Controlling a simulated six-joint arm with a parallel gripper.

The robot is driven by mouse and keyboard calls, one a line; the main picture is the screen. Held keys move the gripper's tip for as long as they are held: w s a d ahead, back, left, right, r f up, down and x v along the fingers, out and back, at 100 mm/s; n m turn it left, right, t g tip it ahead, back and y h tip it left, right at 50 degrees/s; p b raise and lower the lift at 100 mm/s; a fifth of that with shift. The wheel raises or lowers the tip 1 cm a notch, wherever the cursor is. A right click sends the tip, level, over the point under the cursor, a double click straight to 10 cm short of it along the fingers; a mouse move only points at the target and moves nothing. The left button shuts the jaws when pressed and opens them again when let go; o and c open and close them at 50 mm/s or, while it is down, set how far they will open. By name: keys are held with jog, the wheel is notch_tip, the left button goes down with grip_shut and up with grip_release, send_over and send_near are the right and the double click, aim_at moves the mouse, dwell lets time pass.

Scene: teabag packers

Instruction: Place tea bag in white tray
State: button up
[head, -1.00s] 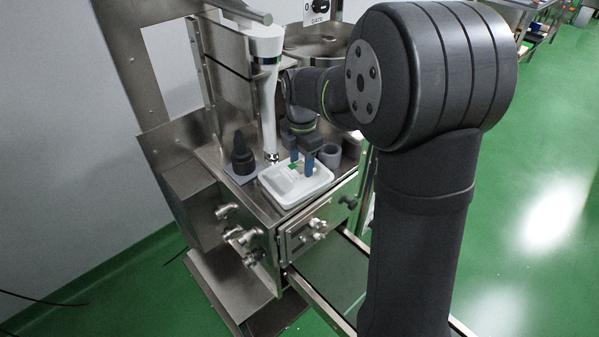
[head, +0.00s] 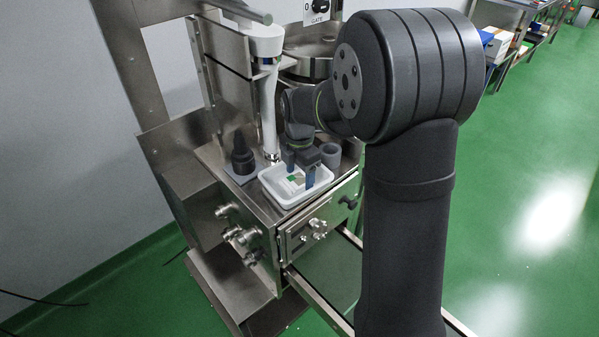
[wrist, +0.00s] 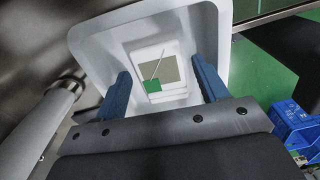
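The white tray (head: 275,193) sits on the steel machine top. In the wrist view the tray (wrist: 100,42) shows from above. The tea bag (wrist: 172,68), a white-edged square with a beige middle, a string and a green tag, shows inside the tray's outline, between my fingers. In the head view its green tag (head: 292,178) shows over the tray. My gripper (wrist: 160,66) is open, its two blue fingers apart on either side of the tea bag with small gaps. In the head view my gripper (head: 301,172) is over the tray, fingers pointing down.
A black bottle-like part (head: 242,155) stands left of the tray and a grey cup (head: 330,154) stands right behind it. A white tube (head: 269,110) comes down close behind the tray. A blue crate (wrist: 298,125) shows at the lower right of the wrist view.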

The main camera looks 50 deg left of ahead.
aim_at(300, 179)
notch_tip(300, 179, up, 12)
jog(key=shift+r, duration=0.15)
dwell(0.5)
notch_tip(300, 179, down, 12)
jog(key=shift+r, duration=0.1)
jog(key=shift+a+r, duration=0.1)
jog(key=shift+r, duration=1.75)
